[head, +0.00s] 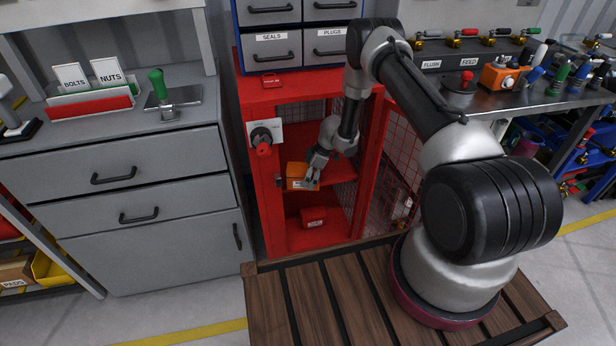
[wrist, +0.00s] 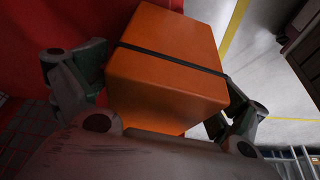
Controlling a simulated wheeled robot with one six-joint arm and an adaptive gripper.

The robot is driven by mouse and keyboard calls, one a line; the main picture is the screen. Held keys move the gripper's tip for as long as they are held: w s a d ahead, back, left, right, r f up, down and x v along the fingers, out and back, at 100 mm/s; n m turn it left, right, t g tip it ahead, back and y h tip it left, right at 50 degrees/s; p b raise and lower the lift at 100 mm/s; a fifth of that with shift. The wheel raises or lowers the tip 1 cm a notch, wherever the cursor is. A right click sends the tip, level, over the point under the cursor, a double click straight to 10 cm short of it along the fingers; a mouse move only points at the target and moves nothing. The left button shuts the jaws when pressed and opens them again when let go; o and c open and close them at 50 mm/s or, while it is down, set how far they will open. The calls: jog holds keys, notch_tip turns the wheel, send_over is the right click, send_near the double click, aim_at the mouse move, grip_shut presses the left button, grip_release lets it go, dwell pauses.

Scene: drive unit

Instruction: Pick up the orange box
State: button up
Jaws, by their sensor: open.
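The orange box (head: 297,172) sits at the front of the upper shelf inside the red cabinet in the head view. In the wrist view the orange box (wrist: 168,62) fills the middle and has a dark band across it. My gripper (head: 312,180) reaches into the cabinet at the box. In the wrist view my gripper (wrist: 160,105) is open, with one finger on each side of the box. I cannot tell whether the fingers touch it. The box's near lower part is hidden by my gripper.
The red cabinet (head: 265,205) has a mesh door (head: 400,150) standing open at its right. A red box (head: 313,217) lies on the lower level. Grey drawers (head: 120,175) stand left; a cluttered bench (head: 510,105) stands right.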

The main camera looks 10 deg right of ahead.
jog(key=v, duration=0.7)
jog(key=shift+s+d+r, duration=0.1)
jog(key=shift+r, duration=0.05)
